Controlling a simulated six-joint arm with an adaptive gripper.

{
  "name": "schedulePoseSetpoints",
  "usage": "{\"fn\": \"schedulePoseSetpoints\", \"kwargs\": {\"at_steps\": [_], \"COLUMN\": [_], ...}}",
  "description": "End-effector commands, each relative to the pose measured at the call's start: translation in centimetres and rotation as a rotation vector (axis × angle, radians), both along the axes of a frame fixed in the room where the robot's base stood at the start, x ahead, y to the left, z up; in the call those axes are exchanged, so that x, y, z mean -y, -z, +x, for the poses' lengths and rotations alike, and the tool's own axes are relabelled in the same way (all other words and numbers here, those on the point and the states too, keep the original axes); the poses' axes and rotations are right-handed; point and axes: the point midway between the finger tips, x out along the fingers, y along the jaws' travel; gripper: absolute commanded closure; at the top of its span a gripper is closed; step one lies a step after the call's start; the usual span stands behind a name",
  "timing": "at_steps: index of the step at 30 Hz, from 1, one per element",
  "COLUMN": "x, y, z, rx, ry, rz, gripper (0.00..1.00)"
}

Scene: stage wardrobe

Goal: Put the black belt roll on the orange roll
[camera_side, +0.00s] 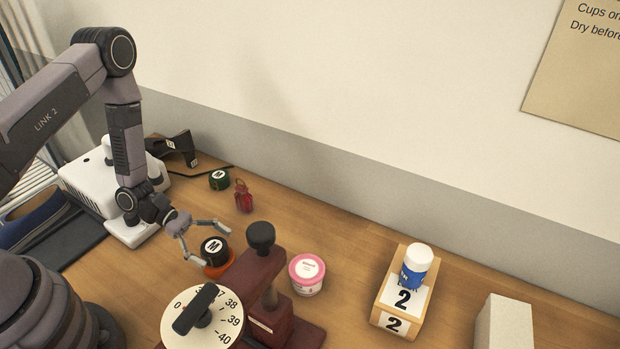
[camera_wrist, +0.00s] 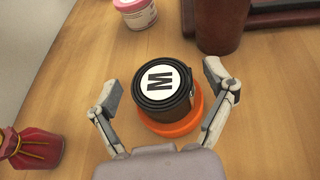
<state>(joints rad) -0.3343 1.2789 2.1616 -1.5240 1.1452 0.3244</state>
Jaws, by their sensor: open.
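The black belt roll (camera_side: 214,249), with a white top label marked M, sits on top of the orange roll (camera_side: 219,270). In the wrist view the black belt roll (camera_wrist: 160,88) rests flat on the orange roll (camera_wrist: 172,128), whose rim shows at the near and right sides. My gripper (camera_side: 204,240) is open. In the wrist view its fingers (camera_wrist: 162,88) stand apart on either side of the belt roll, with gaps between them and it.
A dark red stand with a dial (camera_side: 203,318) is close in front. A pink tub (camera_side: 307,274) stands right of it. A red pouch (camera_side: 243,197) and a green roll (camera_side: 219,180) lie behind. A wooden block marked 2 (camera_side: 389,298) holds a blue-and-white bottle (camera_side: 416,266).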

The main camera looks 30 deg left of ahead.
Motion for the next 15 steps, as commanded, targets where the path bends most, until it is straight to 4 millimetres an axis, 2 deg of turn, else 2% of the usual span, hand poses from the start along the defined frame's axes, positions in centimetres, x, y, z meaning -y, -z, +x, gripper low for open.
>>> {"fn": "schedulePoseSetpoints", "kwargs": {"at_steps": [5,15], "x": [-0.8,-7.4], "y": [-0.6,-3.4], "z": [0.0,-1.0], "rx": [0.002,0.005], "ry": [-0.005,-0.007], "rz": [0.0,0.002], "gripper": [0.17,0.17]}}
